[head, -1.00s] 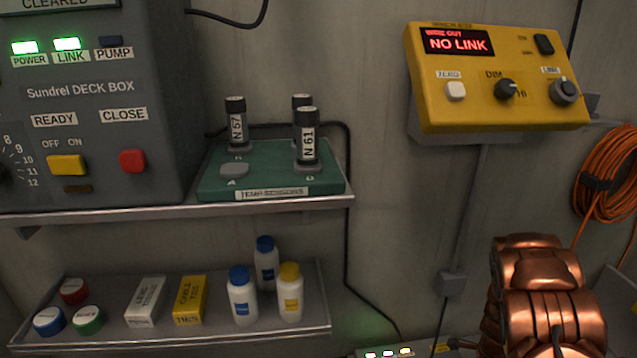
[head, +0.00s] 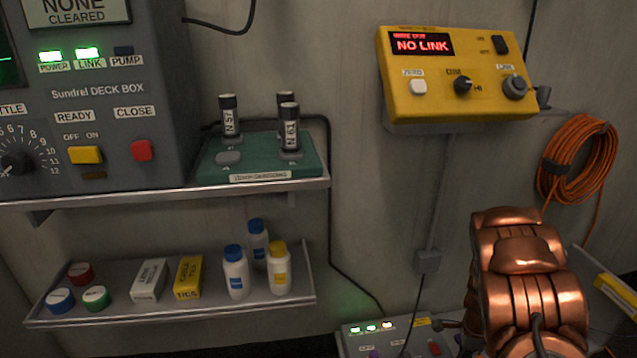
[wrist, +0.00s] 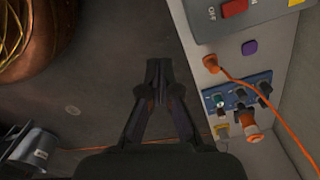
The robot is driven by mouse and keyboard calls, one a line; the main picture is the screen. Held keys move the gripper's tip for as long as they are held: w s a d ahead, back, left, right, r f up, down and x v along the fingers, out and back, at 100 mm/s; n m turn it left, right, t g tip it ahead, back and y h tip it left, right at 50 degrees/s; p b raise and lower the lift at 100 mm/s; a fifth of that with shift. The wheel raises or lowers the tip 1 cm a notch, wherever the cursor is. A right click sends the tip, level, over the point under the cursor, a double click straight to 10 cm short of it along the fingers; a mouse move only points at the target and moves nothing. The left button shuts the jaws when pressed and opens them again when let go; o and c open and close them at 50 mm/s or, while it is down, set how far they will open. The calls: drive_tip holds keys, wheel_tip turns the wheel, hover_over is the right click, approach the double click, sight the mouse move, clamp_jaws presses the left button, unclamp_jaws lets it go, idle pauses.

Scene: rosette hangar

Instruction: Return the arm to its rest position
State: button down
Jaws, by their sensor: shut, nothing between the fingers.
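My gripper (wrist: 158,75) shows in the wrist view, pointing down over bare grey floor. Its two dark fingers meet at the tips, and nothing is between them. In the head view my copper arm (head: 527,280) stands at the lower right, in front of the wall. The gripper itself is out of the head view. In the wrist view the fingers are left of a pale box with an orange cable, apart from it as far as the picture shows.
The pale box (wrist: 208,78) has a blue socket panel (wrist: 238,98). A copper drum (wrist: 30,35) is at upper left. In the head view, a shelf with bottles (head: 236,275) is left, a yellow box (head: 455,75) hangs above, and an orange cable coil (head: 580,165) hangs right.

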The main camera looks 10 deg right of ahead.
drive_tip(key=s+a+r+n+p, duration=0.2)
drive_tip(key=a+r+n+p, duration=0.3)
drive_tip(key=r, duration=0.8)
drive_tip(key=s+a+r+n+p, duration=0.1)
drive_tip(key=a+r+n+p, duration=0.1)
drive_tip(key=a+r+p, duration=0.75)
drive_tip(key=s+a+r+n+p, duration=0.2)
drive_tip(key=a+r+n, duration=0.2)
drive_tip(key=r, duration=1.2)
drive_tip(key=s+a+r+n+p, duration=0.5)
drive_tip(key=s+r, duration=0.4)
drive_tip(key=r, duration=0.2)
drive_tip(key=s+a+r+n+g+p, duration=0.1)
drive_tip(key=s+a+r+n+p, duration=0.5)
drive_tip(key=s+r+p, duration=0.3)
wheel_tip(320, 180, up, 3)
drive_tip(key=shift+s+a+n+g, duration=0.3)
drive_tip(key=shift+s+a, duration=0.05)
drive_tip(key=shift+s, duration=0.3)
drive_tip(key=shift+d, duration=0.15)
